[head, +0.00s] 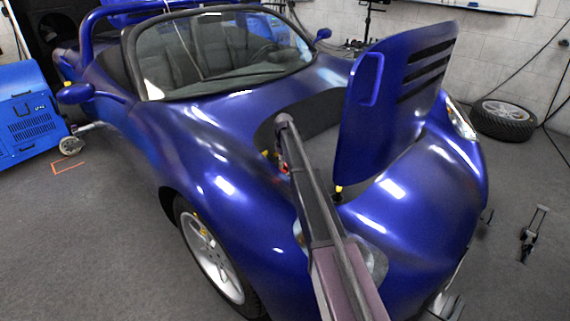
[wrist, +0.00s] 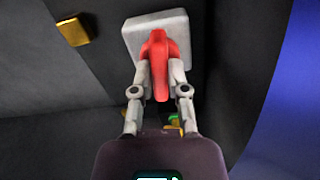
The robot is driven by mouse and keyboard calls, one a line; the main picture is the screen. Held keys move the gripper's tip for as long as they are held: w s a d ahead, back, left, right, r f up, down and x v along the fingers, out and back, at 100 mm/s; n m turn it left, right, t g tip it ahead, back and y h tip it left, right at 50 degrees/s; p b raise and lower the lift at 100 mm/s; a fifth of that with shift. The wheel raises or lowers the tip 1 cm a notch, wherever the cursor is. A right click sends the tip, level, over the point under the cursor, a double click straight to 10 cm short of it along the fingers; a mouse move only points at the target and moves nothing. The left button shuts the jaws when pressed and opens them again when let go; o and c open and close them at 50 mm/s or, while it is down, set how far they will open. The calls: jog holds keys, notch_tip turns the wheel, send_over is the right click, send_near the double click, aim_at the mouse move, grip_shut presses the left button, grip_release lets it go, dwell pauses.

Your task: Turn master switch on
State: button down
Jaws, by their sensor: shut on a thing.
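The master switch shows in the wrist view as a red key-shaped handle (wrist: 158,62) on a light grey square base (wrist: 133,32). My gripper (wrist: 158,75) has its two grey fingers against the two sides of the red handle and is shut on it. In the head view my arm reaches over the front of the blue car (head: 240,140) into the open front bay (head: 320,148). A little red shows beside my arm there, and the gripper itself is mostly hidden.
The raised blue hood panel (head: 395,110) stands close to the right of my arm. A brass-coloured block (wrist: 72,31) sits left of the switch base. A loose wheel (head: 503,120) lies by the wall, and a blue machine (head: 25,115) stands at left.

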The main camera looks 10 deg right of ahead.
jog(key=m, duration=0.4)
jog(key=shift+d, duration=0.1)
jog(key=m, duration=0.3)
jog(key=shift+m, duration=0.4)
jog(key=m, duration=0.4)
jog(key=shift+w, duration=0.1)
jog(key=shift+m, duration=2.2)
jog(key=c, duration=0.6)
grip_release()
jog(key=shift+c, duration=0.2)
